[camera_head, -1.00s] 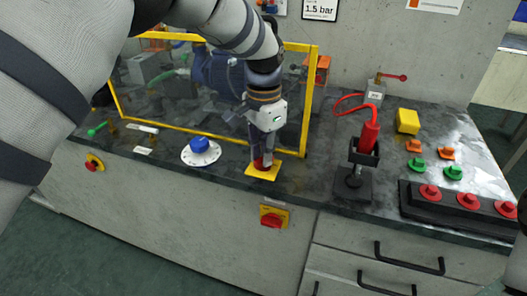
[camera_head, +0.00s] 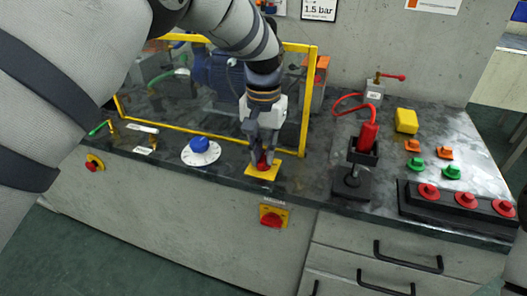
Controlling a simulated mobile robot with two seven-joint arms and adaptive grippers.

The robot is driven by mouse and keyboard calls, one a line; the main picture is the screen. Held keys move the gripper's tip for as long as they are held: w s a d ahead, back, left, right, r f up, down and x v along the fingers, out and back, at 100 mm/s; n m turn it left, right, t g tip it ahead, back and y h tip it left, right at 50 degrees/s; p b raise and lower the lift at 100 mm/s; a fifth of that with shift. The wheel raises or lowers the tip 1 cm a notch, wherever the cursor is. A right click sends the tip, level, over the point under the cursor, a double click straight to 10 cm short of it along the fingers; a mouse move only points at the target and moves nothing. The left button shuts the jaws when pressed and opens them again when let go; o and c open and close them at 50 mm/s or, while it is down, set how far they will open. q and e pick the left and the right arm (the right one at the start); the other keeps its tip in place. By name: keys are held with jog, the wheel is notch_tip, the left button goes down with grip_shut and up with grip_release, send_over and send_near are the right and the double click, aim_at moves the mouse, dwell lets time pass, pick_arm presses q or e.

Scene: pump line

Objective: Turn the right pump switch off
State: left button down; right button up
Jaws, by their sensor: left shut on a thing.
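My left gripper (camera_head: 263,155) comes down from above on a red switch knob (camera_head: 262,162) on a yellow plate (camera_head: 262,173) near the front edge of the counter. Its fingers are shut on the knob and partly hide it, so the knob's exact angle cannot be told. A second red knob on a yellow plate (camera_head: 272,217) is on the cabinet front below, under a small label too blurred to read. A third red and yellow switch (camera_head: 94,162) is on the cabinet front at the left. My right gripper is not in view.
A yellow-framed clear guard (camera_head: 311,100) stands behind the gripper. A blue knob on a white disc (camera_head: 200,146) is to the left. A red-handled tool in a black stand (camera_head: 368,138), a yellow block (camera_head: 407,120) and a black strip with red buttons (camera_head: 465,201) are to the right.

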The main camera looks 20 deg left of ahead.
aim_at(263, 157)
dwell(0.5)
pick_arm(q)
jog(key=c, duration=1.6)
grip_release()
notch_tip(263, 157, up, 12)
